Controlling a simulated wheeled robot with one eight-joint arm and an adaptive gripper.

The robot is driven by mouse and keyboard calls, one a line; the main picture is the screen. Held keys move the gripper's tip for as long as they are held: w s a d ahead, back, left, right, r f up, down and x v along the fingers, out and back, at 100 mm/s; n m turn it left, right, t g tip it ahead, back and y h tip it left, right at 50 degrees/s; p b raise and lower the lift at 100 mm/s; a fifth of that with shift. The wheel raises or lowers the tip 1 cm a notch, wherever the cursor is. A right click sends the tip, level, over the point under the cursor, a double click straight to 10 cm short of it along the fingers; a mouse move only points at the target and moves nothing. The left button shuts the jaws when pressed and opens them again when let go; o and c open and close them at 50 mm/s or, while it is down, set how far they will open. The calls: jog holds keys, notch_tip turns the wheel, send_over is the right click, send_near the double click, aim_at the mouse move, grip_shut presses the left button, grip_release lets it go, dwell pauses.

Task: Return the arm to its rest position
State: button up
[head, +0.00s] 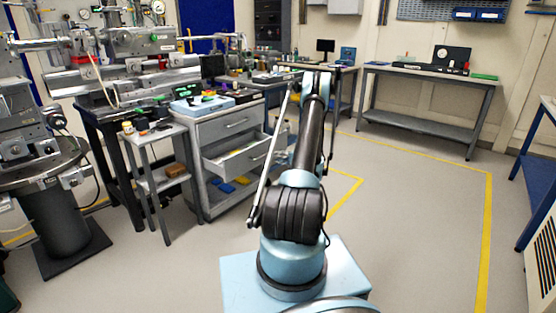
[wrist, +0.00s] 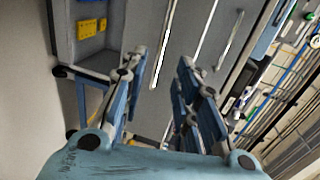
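My arm (head: 312,145) rises from its pale blue base in the middle of the head view and reaches forward, raised and bent. My gripper (wrist: 162,62) shows in the wrist view with its two blue-grey fingers apart and nothing between them. In the head view the gripper is mostly hidden behind my arm, near the grey drawer cabinet (head: 212,128). The wrist view is turned on its side. Grey surfaces with pale bars lie beyond the fingers, and I cannot tell how far off they are.
A drawer (head: 236,160) of the cabinet stands open left of my arm. A small side table (head: 160,184) and beamline equipment (head: 130,75) stand further left. A workbench (head: 428,73) is at the back right. Yellow pieces (wrist: 91,26) show in the wrist view. The floor (head: 415,200) on the right is clear.

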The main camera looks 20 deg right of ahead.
jog(key=s+a+r+n+g+h, duration=0.1)
jog(key=s+a+r+n+g, duration=0.1)
jog(key=s+a+r, duration=0.4)
jog(key=s+a+r+n+g, duration=0.15)
jog(key=a+r, duration=0.25)
jog(key=r, duration=0.5)
jog(key=s+a+r+n+g+h, duration=0.1)
jog(key=s+a+r+g, duration=0.1)
jog(key=s+a+r, duration=0.4)
jog(key=s+a+r+n+g+h, duration=0.1)
jog(key=s+a+r, duration=0.25)
jog(key=s, duration=0.45)
jog(key=s+a+r+n+g+h, duration=0.15)
jog(key=s+r, duration=0.25)
jog(key=s, duration=0.5)
jog(key=s+d+f+n+g+h, duration=0.1)
jog(key=s+f, duration=0.3)
jog(key=s, duration=1.1)
jog(key=s+d+f+n+g+h, duration=0.1)
jog(key=s+f+n+h, duration=0.2)
jog(key=s, duration=1.3)
jog(key=shift+s+f+h, duration=0.25)
jog(key=shift+f+h, duration=0.1)
jog(key=shift+f, duration=0.05)
jog(key=shift+d, duration=0.1)
